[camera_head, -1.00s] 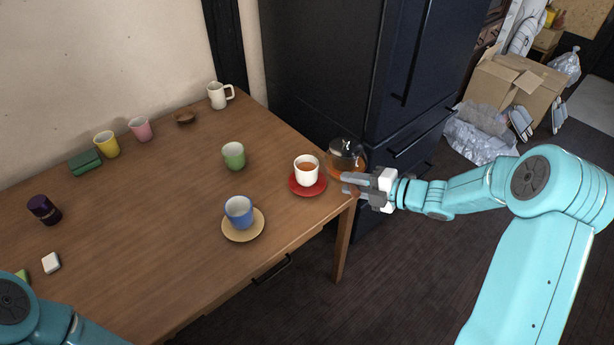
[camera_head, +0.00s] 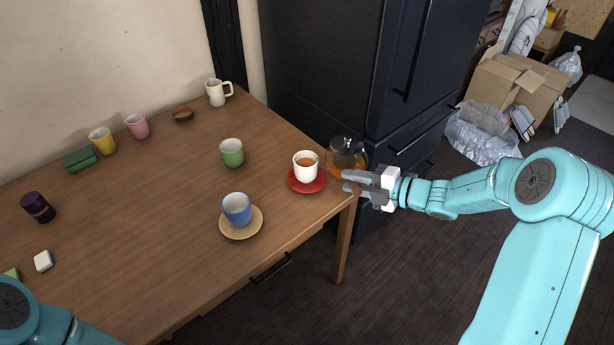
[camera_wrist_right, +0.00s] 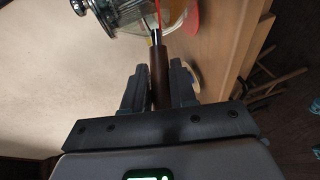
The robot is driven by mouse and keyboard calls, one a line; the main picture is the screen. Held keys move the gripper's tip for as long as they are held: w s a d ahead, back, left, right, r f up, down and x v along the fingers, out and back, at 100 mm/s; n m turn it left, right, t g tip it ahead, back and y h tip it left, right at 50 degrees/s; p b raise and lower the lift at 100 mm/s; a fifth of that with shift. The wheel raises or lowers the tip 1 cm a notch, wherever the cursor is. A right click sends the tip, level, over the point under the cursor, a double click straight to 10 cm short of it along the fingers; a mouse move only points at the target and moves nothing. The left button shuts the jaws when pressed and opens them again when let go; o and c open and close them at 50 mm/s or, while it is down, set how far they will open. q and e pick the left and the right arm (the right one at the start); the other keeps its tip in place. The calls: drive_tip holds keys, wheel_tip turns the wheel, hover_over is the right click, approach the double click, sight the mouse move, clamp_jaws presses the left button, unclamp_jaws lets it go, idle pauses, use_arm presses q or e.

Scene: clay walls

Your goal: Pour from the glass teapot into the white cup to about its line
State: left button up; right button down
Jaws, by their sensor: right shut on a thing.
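The glass teapot (camera_head: 345,156) holds amber tea and is at the table's right corner, just right of the white cup. My right gripper (camera_head: 352,182) is shut on its brown handle, which shows between the fingers in the right wrist view (camera_wrist_right: 159,80). In that view the teapot's glass body (camera_wrist_right: 135,15) is at the top. The white cup (camera_head: 306,166) stands upright on a red saucer (camera_head: 307,187) with tea in it. I cannot make out its line. My left arm shows at the lower left; its gripper is out of the picture.
A blue cup (camera_head: 237,209) on a tan saucer (camera_head: 241,230) and a green cup (camera_head: 232,153) stand left of the white cup. A white mug (camera_head: 217,93), pink cup (camera_head: 138,126) and yellow cup (camera_head: 102,141) stand farther back. A dark fridge (camera_head: 330,70) rises behind the teapot.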

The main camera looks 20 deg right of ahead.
wheel_tip(320, 180, up, 8)
drive_tip(key=p, duration=0.4)
drive_tip(key=shift+f+p, duration=0.25)
drive_tip(key=shift+p, duration=0.05)
drive_tip(key=shift+f, duration=0.15)
